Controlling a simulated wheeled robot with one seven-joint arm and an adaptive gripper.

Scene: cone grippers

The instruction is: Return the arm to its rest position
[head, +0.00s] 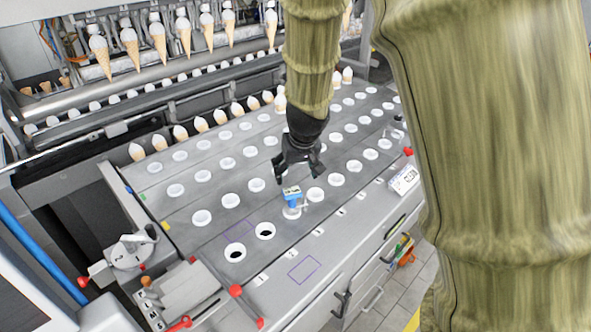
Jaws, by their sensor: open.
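My gripper (298,163) is open and hangs over the grey machine deck (190,222), with its fingers pointing down. A small blue and white object (292,197) stands on the deck just below the fingertips, at a white-rimmed hole. The fingers look apart from it, though the gap is hard to judge from this angle. My arm, in a yellow-green sleeve, comes down from the top and hides part of the cone row behind it.
Rows of white-rimmed holes cover the deck; two near the front look dark. Ice cream cones (158,38) hang along the back, and more cone tops (201,124) stand in a row. A red-knobbed fixture (184,292) sits at front left, a white label block (404,179) at right.

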